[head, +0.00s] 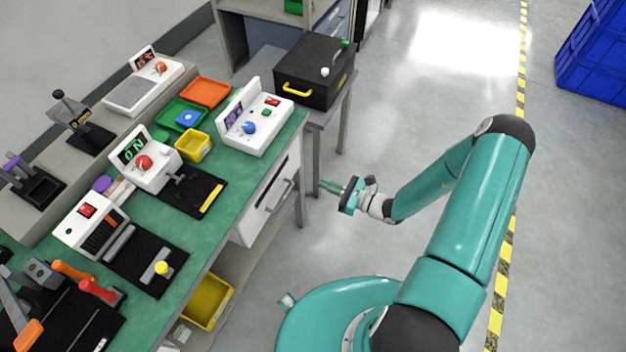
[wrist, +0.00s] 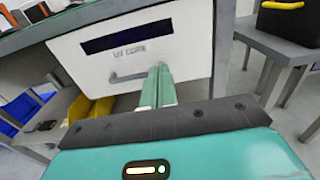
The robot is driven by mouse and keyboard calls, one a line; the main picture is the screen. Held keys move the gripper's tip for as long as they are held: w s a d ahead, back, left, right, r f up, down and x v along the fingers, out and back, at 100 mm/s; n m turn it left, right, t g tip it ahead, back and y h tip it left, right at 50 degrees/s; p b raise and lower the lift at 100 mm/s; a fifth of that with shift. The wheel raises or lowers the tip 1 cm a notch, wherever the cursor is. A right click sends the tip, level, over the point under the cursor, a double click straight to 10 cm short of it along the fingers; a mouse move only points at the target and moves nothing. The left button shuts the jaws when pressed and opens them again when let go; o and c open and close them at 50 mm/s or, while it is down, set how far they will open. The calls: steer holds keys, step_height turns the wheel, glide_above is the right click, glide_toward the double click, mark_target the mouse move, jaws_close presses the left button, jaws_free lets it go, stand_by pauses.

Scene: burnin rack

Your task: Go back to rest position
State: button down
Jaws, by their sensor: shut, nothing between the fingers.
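My gripper (head: 331,187) is in the middle of the head view, over the floor just right of the bench. Its two green fingers are together with nothing between them. In the wrist view my gripper (wrist: 160,72) points at a white drawer front (wrist: 185,48) with a dark window and a grey handle (wrist: 127,77). The fingertips overlap the drawer front in that view; the head view shows a gap between them and the bench. The drawer front (head: 262,209) looks closed. My arm reaches in from the right, bent at a high elbow.
The green-topped bench (head: 230,180) carries several devices and trays. A black box (head: 314,70) with a yellow handle stands on a side table behind. A yellow bin (head: 207,300) sits on the lower shelf. Blue crates (head: 597,55) stand far right.

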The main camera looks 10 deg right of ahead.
steer(key=shift+v, duration=0.95)
steer(key=shift+r, duration=0.1)
steer(key=s+a+r+n+g+h, duration=0.25)
steer(key=r+n+g, duration=0.35)
steer(key=r+n, duration=0.3)
steer(key=s+a+r+n+g+h, duration=0.15)
steer(key=s+r+n+g, duration=0.35)
steer(key=r, duration=0.6)
steer(key=s+d+r+n+t+h, duration=0.1)
steer(key=s+r+n+t+h, duration=0.2)
steer(key=r, duration=0.7)
steer(key=s+d+r+n+t+h, duration=0.2)
steer(key=s+r+n+t+h, duration=0.1)
steer(key=s+r+n+h, duration=0.4)
step_height(320, 180, up, 4)
steer(key=shift+s+d+f+n+h, duration=0.1)
steer(key=shift+s+d+n+h, duration=0.2)
steer(key=shift+s+n, duration=0.4)
